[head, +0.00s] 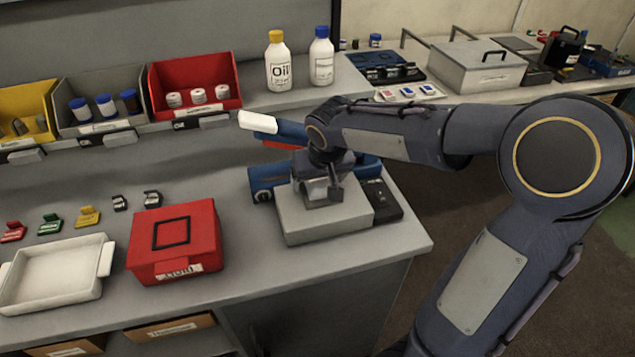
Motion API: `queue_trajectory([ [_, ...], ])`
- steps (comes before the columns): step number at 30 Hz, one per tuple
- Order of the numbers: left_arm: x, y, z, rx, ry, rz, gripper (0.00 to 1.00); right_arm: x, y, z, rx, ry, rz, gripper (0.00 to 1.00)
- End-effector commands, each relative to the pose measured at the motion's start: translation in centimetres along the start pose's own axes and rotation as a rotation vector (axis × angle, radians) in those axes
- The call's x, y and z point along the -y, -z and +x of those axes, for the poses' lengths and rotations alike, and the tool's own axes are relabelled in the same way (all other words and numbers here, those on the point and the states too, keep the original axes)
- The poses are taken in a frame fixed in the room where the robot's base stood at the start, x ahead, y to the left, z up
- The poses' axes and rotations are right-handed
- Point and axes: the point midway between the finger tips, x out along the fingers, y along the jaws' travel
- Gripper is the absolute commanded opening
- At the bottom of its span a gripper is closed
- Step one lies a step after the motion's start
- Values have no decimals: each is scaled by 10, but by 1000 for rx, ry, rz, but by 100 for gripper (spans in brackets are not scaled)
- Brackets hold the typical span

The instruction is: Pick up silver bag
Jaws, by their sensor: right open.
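My right arm reaches in from the right, and its right gripper (325,192) points down over a grey block-shaped unit (325,223) near the table's right corner. The gripper is open. A small pale silvery patch (318,190) shows at the fingers, on top of the unit. It may be the silver bag, but the gripper and wrist cover much of it, and I cannot tell whether the fingers touch it. My left gripper is not in view.
A red box (174,243) and a white tray (57,273) stand left of the unit. Blue parts (268,178) sit behind it. Bins (195,86) and two bottles (278,62) line the raised shelf. Clear tabletop lies between red box and unit.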

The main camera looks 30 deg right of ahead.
Motion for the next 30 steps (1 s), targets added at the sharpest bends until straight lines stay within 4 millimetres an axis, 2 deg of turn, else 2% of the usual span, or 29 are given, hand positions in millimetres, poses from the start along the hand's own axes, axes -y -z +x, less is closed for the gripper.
queue_trajectory([
  [6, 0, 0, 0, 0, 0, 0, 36, 0, 0, 1, -1, 0, 0, 80],
  [17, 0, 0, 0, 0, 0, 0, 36, 0, 0, 0, -1, 1, 0, 33],
  [30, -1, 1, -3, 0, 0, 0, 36, 0, 2, -3, -1, 1, -1, 33],
])
